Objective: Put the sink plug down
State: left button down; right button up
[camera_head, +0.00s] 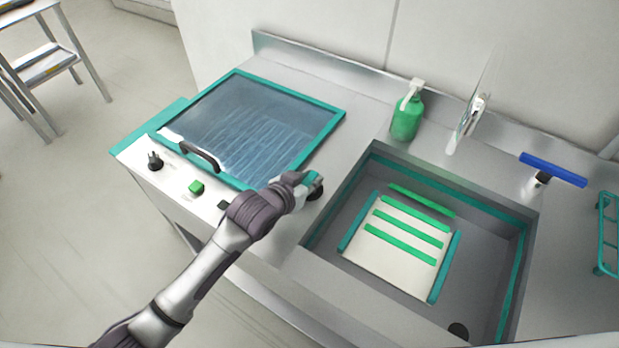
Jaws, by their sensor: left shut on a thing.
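My left gripper (308,182) is over the counter strip between the glass-lidded unit and the sink. It is shut on a small dark piece, the sink plug (317,192), which is mostly hidden by the fingers. I cannot tell whether the plug touches the counter. The sink (480,285) is a grey basin to the right of the gripper. A dark round drain hole (458,331) shows in its floor near the front. My right gripper is not in view.
A white rack with green bars (405,238) lies in the sink. The glass lid (255,120) with a dark handle is at left. Bare counter lies between lid and sink.

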pick_arm(q)
jog(key=c, duration=1)
grip_release()
jog(key=b+v, duration=0.1)
jog(key=v, duration=1.1)
